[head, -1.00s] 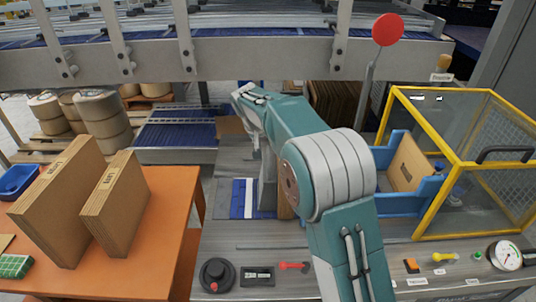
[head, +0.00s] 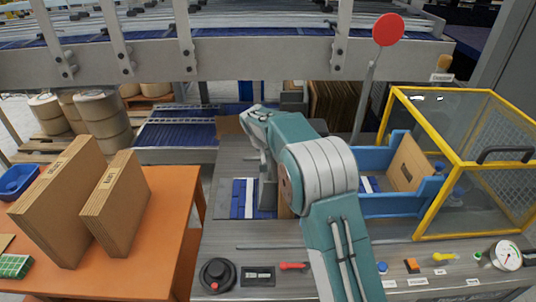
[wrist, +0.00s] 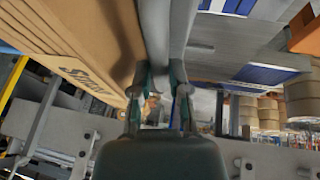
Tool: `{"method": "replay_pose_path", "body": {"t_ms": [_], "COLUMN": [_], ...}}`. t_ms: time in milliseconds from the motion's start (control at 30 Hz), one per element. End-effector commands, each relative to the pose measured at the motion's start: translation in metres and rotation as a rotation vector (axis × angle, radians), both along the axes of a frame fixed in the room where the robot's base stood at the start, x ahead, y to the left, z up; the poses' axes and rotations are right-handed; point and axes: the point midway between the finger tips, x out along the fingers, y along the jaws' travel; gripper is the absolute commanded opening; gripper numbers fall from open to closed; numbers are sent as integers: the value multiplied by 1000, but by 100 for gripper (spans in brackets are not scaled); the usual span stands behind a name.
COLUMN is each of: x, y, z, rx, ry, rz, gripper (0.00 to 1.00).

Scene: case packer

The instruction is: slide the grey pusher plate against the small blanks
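The grey pusher plate (head: 267,194) stands upright on the grey machine deck, below my wrist. In the wrist view the plate (wrist: 165,25) runs up from between my fingers. My gripper (wrist: 161,84) looks shut on it; in the head view the fingers are mostly hidden by my arm. The small blanks, a brown cardboard stack with "Small" printed on it (wrist: 85,78), stand close beside the plate, on the left in the wrist view. In the head view only a narrow brown strip of them (head: 285,206) shows right of the plate. I cannot tell whether plate and blanks touch.
A blue-and-white striped patch (head: 238,200) lies left of the plate. A yellow-framed guard (head: 423,215) and blue carton holder (head: 395,205) stand right. Controls, including a black knob (head: 217,275), line the front edge. An orange table (head: 175,215) with cardboard stacks is left.

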Motion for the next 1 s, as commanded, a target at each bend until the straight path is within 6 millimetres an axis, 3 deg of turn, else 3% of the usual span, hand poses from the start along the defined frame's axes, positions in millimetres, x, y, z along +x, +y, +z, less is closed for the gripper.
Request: {"method": "replay_pose_path", "body": {"t_ms": [267, 467, 500, 867, 1000], "x": [0, 0, 0, 0, -5], "y": [12, 11, 11, 11, 13], "z": [-1, -1, -1, 1, 12], "rx": [0, -1, -1, 0, 0], "ry": [1, 2, 2, 1, -1], "rz": [1, -1, -1, 0, 0], "gripper": [0, 0, 36, 37, 37]}}
